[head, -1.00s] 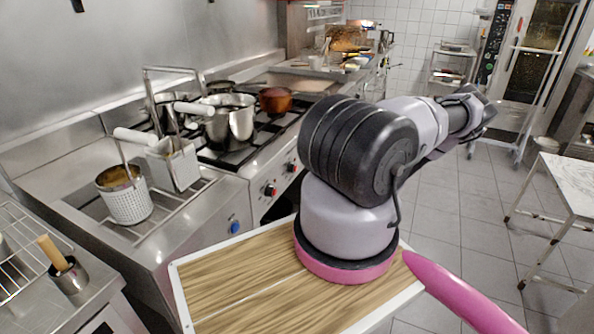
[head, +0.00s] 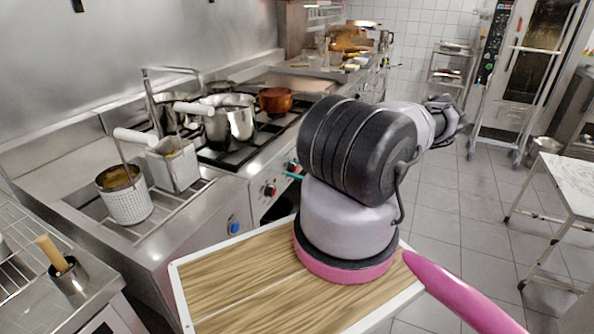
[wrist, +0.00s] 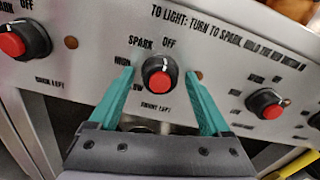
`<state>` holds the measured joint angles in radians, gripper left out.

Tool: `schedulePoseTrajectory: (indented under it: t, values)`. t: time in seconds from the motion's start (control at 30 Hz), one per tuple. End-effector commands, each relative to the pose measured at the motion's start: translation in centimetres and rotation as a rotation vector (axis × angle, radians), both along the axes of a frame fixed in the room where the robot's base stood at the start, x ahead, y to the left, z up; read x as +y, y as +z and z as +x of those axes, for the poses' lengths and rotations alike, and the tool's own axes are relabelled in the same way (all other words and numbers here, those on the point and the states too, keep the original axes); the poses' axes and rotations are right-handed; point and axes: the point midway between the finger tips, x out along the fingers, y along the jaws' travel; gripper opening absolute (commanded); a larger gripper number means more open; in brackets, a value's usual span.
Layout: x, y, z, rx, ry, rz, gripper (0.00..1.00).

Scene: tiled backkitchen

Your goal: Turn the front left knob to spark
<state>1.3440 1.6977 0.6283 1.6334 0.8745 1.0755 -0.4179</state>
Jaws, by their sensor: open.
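The front left knob (wrist: 160,77) is black with a red face. It sits in the middle of the wrist view, with "SPARK" and "OFF" printed above it and "FRONT LEFT" below. My gripper (wrist: 159,72) is open, with one teal finger on each side of the knob and visible gaps between. The knob's pointer is too small to read. In the head view, a teal finger (head: 294,176) shows beside the stove front, close to the red knob (head: 292,166); my arm hides the rest of the gripper.
Another red knob (wrist: 22,40) sits to the left and one (wrist: 268,104) to the right on the same panel. A steel pot (head: 228,122) and a copper pot (head: 275,100) stand on the stove. Fryer baskets (head: 128,200) are at the left.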

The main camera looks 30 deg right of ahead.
Motion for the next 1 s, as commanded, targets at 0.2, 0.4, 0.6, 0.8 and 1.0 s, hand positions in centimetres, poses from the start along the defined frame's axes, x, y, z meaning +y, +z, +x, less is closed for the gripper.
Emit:
schedulePoseTrajectory:
  t: [0.2, 0.4, 0.6, 0.8, 1.0]
  values:
    - [-0.02, 0.0, -0.02, 0.0, 0.0, 0.0, 0.59]
    - [-0.03, 0.0, -0.03, 0.0, 0.0, 0.0, 0.0]
    - [-0.04, 0.0, -0.04, -0.011, 0.0, -0.016, 0.0]
    - [-0.07, -0.02, -0.06, -0.057, 0.0, -0.087, 0.0]
    - [-0.11, -0.03, -0.08, -0.139, -0.001, -0.211, 0.0]
